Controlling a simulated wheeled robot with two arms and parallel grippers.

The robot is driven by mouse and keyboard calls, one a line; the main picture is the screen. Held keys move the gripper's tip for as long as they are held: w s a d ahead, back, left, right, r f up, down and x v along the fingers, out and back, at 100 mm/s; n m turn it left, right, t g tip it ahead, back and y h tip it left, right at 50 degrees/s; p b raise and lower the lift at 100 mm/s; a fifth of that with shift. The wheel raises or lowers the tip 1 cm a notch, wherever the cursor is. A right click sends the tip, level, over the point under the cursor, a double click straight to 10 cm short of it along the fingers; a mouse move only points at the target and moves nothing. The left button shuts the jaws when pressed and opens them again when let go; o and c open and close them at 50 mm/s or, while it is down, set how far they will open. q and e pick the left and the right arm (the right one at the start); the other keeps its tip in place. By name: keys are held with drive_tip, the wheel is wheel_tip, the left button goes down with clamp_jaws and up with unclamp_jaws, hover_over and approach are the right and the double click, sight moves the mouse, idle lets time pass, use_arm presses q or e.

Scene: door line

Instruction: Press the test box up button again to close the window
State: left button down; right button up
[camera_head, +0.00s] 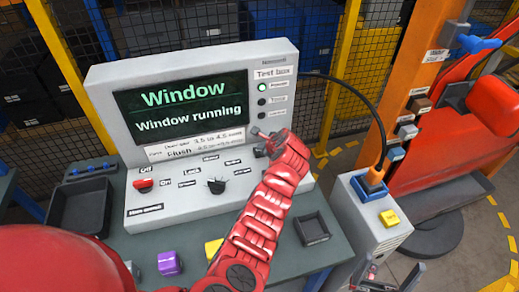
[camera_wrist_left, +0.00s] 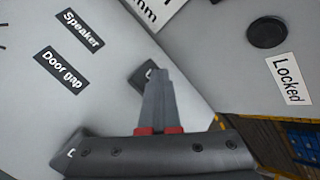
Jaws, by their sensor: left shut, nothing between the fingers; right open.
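The test box (camera_head: 290,105) is a grey console on the bench, its screen (camera_head: 185,108) reading "Window" and "Window running". My left gripper (camera_head: 258,132) is shut and empty at the right side of its sloped panel. In the left wrist view the closed fingertips (camera_wrist_left: 154,75) are over a dark label (camera_wrist_left: 143,72), mostly covered, with only part of a letter showing. The up button is hidden behind the gripper, so I cannot tell whether the fingers touch it. My right gripper (camera_head: 384,274) is open and empty at the bottom right, away from the box.
A red knob (camera_head: 144,184) and a black rotary knob (camera_head: 216,186) sit on the panel. An empty black tray (camera_head: 312,228), a purple block (camera_head: 168,263) and a yellow block (camera_head: 213,248) are on the bench. A grey cabinet (camera_head: 366,228) with a black cable stands right.

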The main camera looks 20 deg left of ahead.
use_arm(q)
drive_tip(key=shift+r+p, duration=0.75)
drive_tip(key=shift+r, duration=0.1)
wheel_tip(320, 180, up, 4)
drive_tip(key=p, duration=0.3)
drive_tip(key=shift+r, duration=0.25)
drive_tip(key=shift+r+p, duration=0.3)
drive_tip(key=shift+p, duration=0.15)
wheel_tip(320, 180, up, 9)
drive_tip(key=p, duration=0.6)
drive_tip(key=shift+f, duration=0.15)
drive_tip(key=shift+f, duration=0.1)
